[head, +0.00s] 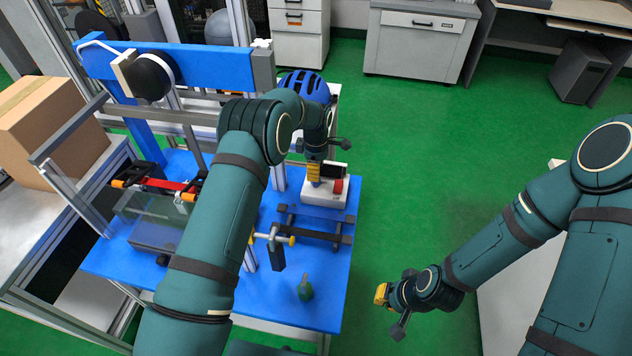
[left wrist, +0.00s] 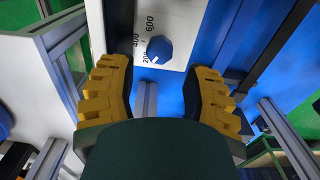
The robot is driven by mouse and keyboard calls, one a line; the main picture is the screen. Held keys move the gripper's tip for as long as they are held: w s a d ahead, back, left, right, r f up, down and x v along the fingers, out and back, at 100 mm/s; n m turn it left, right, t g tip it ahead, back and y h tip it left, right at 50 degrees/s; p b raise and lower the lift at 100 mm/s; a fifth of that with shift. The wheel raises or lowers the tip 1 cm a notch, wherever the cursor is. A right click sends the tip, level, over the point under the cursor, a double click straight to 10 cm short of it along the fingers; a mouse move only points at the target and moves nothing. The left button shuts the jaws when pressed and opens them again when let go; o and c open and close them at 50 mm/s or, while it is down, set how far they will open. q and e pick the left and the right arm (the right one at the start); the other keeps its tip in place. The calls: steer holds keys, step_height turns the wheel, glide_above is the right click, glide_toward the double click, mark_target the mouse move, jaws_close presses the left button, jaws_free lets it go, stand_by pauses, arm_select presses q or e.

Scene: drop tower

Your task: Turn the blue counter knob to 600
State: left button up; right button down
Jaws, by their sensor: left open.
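The blue knob (left wrist: 160,48) sits on the white counter panel (left wrist: 180,20) in the left wrist view. The numbers 200, 400 and 600 are printed along its left side. A small pale mark at the knob's lower left edge points near 200. In the head view the white counter box (head: 339,196) stands on the blue table. My left gripper (head: 313,180) is over the box, and largely hides the knob there. In the left wrist view its yellow fingers (left wrist: 161,66) are open, apart from the knob, which lies between and beyond their tips. My right gripper (head: 381,294) hangs over the green floor, its finger gap unclear.
A red button (head: 338,185) and a black display (head: 333,171) are on the box beside my left gripper. A blue helmet (head: 304,86) is behind. A dark rail frame (head: 318,225) and a green object (head: 305,289) are in front. Floor right of the table is clear.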

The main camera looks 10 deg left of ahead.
arm_select(q)
steer(key=shift+f+b, duration=0.45)
steer(key=shift+f, duration=2.25)
jaws_close()
